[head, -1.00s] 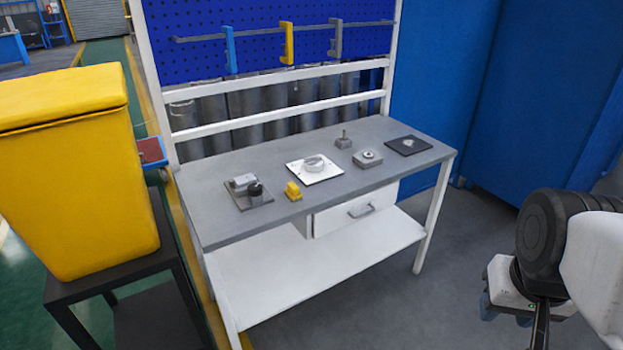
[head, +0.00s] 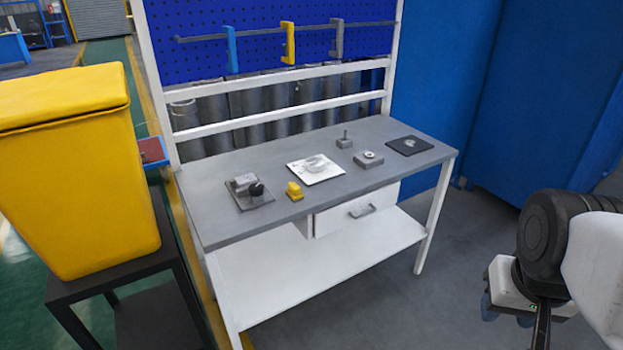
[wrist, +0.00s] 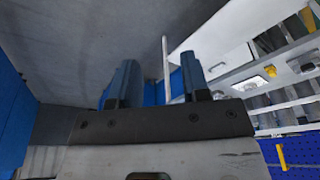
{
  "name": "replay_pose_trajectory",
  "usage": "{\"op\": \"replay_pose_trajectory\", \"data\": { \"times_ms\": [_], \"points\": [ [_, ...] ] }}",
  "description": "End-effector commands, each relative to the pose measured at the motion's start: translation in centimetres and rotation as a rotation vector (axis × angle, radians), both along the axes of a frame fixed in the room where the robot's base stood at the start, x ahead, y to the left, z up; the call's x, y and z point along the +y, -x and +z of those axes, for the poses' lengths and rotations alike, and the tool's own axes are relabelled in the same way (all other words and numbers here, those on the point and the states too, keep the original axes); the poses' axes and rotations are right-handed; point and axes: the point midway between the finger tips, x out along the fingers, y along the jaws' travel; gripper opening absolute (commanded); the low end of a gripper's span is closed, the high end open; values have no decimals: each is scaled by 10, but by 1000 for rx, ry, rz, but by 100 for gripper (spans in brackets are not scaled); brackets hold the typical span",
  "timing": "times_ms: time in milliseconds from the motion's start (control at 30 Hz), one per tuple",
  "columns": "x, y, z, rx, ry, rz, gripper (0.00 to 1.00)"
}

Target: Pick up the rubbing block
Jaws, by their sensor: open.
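A small yellow block (head: 294,191), which I take to be the rubbing block, sits near the front edge of the grey workbench (head: 225,222). It lies between a dark plate with parts and a white plate. It also shows small at the upper right of the wrist view (wrist: 270,70). My gripper (head: 490,307) is at the lower right of the head view, off the bench and well away from the block. In the wrist view my gripper (wrist: 158,80) has its two blue fingers apart, with nothing between them.
The white plate (head: 325,178) carries a round flanged part. The dark plate (head: 256,201) holds a grey block and a black knob. Small grey blocks (head: 369,160) and a black mat (head: 410,146) lie further right. A yellow bin (head: 75,180) stands left. A drawer (head: 355,209) hangs below.

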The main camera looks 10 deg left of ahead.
Motion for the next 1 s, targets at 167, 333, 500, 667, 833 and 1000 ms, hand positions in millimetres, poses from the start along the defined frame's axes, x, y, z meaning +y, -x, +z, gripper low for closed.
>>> {"op": "replay_pose_trajectory", "data": {
  "times_ms": [167,333,500,667,833,1000],
  "points": [
    [0,0,0,0,0,0,43],
    [0,0,0,0,0,0,64],
    [0,0,0,0,0,0,90],
    [0,0,0,0,0,0,94],
    [0,-1,0,0,0,2,94],
    [2,-9,4,3,5,32,94]
  ]
}}
